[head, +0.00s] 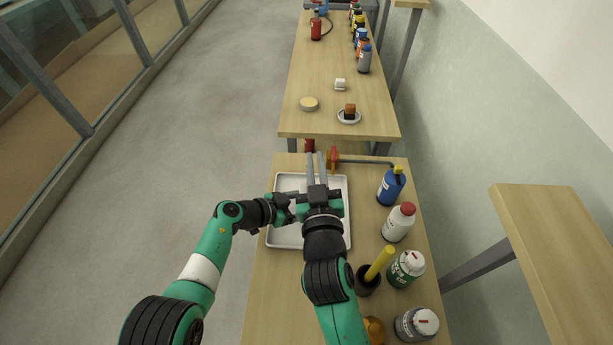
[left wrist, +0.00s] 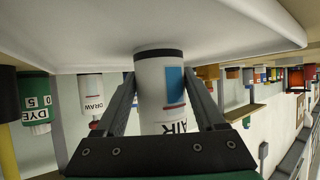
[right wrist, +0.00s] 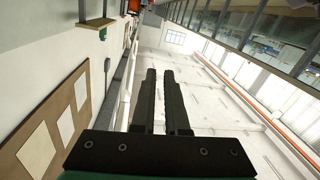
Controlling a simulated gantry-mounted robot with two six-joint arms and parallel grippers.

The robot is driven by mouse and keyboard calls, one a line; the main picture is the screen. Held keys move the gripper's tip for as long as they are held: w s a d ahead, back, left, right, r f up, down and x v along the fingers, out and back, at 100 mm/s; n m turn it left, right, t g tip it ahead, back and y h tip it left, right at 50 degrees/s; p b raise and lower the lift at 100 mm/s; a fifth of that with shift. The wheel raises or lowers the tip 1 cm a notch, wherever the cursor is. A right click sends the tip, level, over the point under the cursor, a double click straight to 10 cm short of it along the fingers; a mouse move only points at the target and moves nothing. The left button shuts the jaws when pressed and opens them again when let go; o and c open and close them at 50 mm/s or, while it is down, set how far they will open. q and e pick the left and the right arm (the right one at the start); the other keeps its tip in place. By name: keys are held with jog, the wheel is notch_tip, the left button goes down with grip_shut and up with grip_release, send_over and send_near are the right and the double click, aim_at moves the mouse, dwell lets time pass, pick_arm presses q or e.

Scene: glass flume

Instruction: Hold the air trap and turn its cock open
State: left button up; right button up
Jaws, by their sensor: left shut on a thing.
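My left gripper (left wrist: 166,105) is shut on the air trap (left wrist: 155,77), a white cylinder with a dark band, a blue patch and the letters AIR. In the left wrist view it stands close against the white tray (left wrist: 225,30), which is upside down there; I cannot tell whether they touch. In the head view my left gripper (head: 290,208) is over the tray (head: 283,236), and my right gripper hides the trap. My right gripper (head: 316,154) points away beyond the tray's far edge, empty, with a narrow gap between its fingers (right wrist: 160,73). I cannot make out the trap's cock.
A red and orange fitting (head: 333,158) with a grey rod is just right of my right fingertips. A blue bottle (head: 390,187), a white bottle (head: 399,222), a green-labelled jar (head: 406,268) and a dark cup (head: 368,280) line the right side. The left floor is clear.

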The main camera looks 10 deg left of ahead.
jog(key=d+f+n+h, duration=0.2)
jog(key=n, duration=0.1)
jog(key=s+d+n+h, duration=0.1)
jog(key=d+n+h, duration=0.1)
jog(key=shift+f, duration=0.4)
grip_shut()
jog(key=s+a+f+n, duration=0.7)
jog(key=s+a+n, duration=0.15)
jog(key=s, duration=0.35)
jog(key=w+d, duration=0.1)
jog(key=w, duration=0.9)
jog(key=shift+w+d, duration=0.25)
jog(key=shift+w, duration=0.1)
jog(key=shift+d+f+n+y, duration=0.2)
jog(key=shift+n+y, duration=0.35)
jog(key=shift+y, duration=0.15)
jog(key=shift+s+d+r+n+y, duration=0.15)
jog(key=shift+d+n+y, duration=0.25)
jog(key=shift+y, duration=0.2)
